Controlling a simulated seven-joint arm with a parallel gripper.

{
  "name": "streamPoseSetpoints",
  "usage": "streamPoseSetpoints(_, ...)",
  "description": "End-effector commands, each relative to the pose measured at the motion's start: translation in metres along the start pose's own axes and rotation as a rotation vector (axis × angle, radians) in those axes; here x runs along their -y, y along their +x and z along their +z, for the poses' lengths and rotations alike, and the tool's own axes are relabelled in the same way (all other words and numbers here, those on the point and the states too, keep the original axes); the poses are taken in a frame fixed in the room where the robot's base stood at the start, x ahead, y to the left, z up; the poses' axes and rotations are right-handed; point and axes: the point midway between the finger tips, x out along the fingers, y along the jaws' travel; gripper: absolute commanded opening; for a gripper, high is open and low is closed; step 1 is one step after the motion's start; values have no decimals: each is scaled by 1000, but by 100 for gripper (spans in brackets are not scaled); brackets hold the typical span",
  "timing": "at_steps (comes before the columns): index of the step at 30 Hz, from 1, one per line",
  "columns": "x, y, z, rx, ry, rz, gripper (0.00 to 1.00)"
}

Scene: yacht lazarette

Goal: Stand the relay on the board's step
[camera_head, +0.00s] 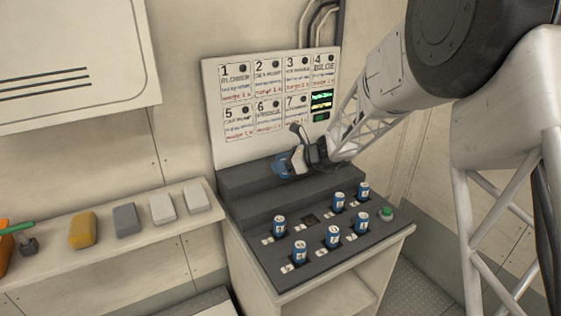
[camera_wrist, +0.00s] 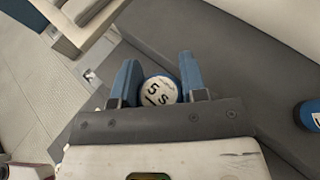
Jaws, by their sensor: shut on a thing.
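My gripper (camera_head: 290,166) is at the board's upper step (camera_head: 243,181), in front of the label panel. In the wrist view its two blue fingers (camera_wrist: 158,72) are shut on the relay (camera_wrist: 159,90), one on each side. The relay's round white top shows, marked with a 5 and more lettering. The relay's lower end is hidden, so I cannot tell whether it touches the step. The board (camera_head: 270,254) is dark grey and stepped. An empty socket (camera_head: 311,218) shows among the seated relays.
Several blue relays, such as one at the front (camera_head: 300,252), stand in sockets on the lower deck. A green button (camera_head: 387,213) is at the right. The label panel (camera_head: 262,85) rises behind the step. A side shelf (camera_head: 150,226) at left holds several blocks.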

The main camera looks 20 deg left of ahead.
Motion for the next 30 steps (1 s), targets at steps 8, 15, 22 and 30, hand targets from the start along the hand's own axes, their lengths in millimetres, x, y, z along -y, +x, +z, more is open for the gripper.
streamPoseSetpoints(8,0,5,-13,-1,0,0,14)
streamPoseSetpoints(15,0,10,-24,-1,1,1,14)
streamPoseSetpoints(22,0,14,-35,-1,1,0,14)
streamPoseSetpoints(30,0,19,-46,0,-1,0,14)
